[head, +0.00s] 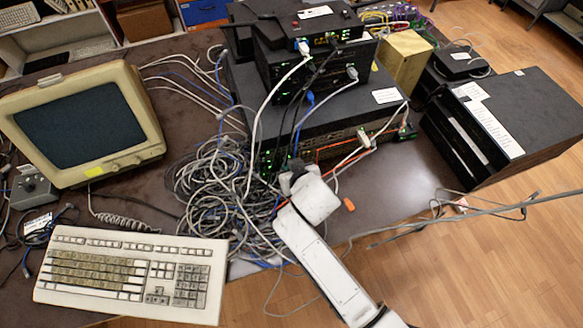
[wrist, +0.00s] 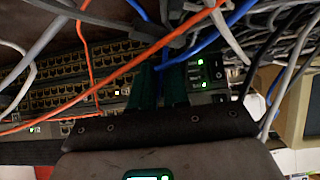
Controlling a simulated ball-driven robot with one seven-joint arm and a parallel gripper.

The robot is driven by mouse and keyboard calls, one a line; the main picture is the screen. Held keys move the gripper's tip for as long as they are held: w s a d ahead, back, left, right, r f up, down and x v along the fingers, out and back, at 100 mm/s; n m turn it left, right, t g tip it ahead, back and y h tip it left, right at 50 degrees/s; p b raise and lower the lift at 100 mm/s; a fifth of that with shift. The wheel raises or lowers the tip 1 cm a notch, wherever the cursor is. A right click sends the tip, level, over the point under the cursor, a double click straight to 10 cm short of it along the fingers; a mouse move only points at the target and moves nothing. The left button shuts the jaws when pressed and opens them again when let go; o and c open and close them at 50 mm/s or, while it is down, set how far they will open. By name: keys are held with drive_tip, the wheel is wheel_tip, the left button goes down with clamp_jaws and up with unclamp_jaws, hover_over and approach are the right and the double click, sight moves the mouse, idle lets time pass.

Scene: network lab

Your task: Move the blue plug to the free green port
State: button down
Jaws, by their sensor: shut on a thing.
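My gripper (head: 291,170) is at the front of the lowest rack unit (head: 335,122), low in the cable tangle. In the wrist view, its two dark green fingers (wrist: 160,88) are closed around a blue cable end (wrist: 159,72). The plug itself is mostly hidden between the fingers and in shadow. Green lights (wrist: 200,62) glow on a panel just right of the fingers. Rows of ports (wrist: 80,92) lie to the left. I cannot tell which port is the free green one. Another blue plug (head: 309,98) shows higher on the stack in the head view.
Orange cables (wrist: 125,78) cross in front of the ports, close to my fingers. A thick cable tangle (head: 215,195) lies to the left, beside a keyboard (head: 135,272) and a monitor (head: 85,125). A black cabinet (head: 515,120) stands at the right.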

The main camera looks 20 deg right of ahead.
drive_tip(key=shift+w, duration=0.15)
drive_tip(key=c, duration=1)
unclamp_jaws()
drive_tip(key=shift+c, duration=0.2)
drive_tip(key=v, duration=1)
drive_tip(key=shift+s+r, duration=0.25)
drive_tip(key=shift+s, duration=0.05)
drive_tip(key=s+d+f+g, duration=0.2)
drive_tip(key=s+d+g, duration=0.2)
drive_tip(key=s, duration=0.8)
drive_tip(key=s+d+f+g, duration=0.2)
drive_tip(key=s+d+g, duration=0.3)
drive_tip(key=s+d, duration=0.4)
drive_tip(key=s, duration=0.2)
drive_tip(key=shift+s+d+f+m, duration=0.25)
drive_tip(key=shift+s+m, duration=0.05)
drive_tip(key=shift+s, duration=0.1)
